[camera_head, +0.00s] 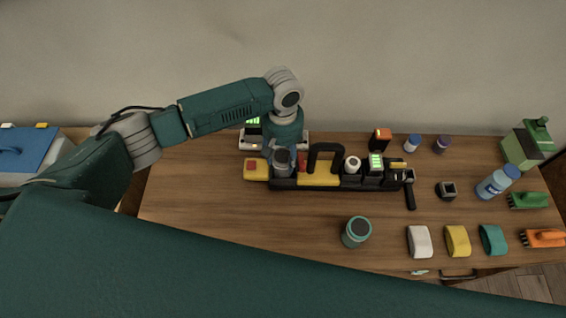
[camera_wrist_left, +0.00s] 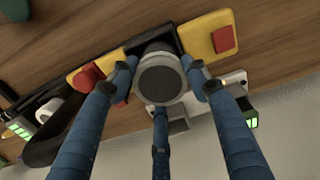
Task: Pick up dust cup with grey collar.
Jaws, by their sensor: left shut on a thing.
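The dust cup with the grey collar (camera_head: 283,168) stands at the left end of a black caddy (camera_head: 345,187) on the wooden table. My left gripper (camera_head: 280,156) comes down on it from above. In the left wrist view the round grey top of the cup (camera_wrist_left: 161,78) sits between the blue fingers of the left gripper (camera_wrist_left: 160,88), which are shut around it. The cup's lower part is hidden in the caddy. A second cup with a teal collar (camera_head: 356,231) stands apart near the table's front. My right gripper is out of view.
Beside the held cup are a yellow block with a red top (camera_head: 256,169) and a black-handled yellow tool (camera_head: 320,170). Bottles, brushes and coloured bands (camera_head: 457,241) stand to the right. A wall is behind.

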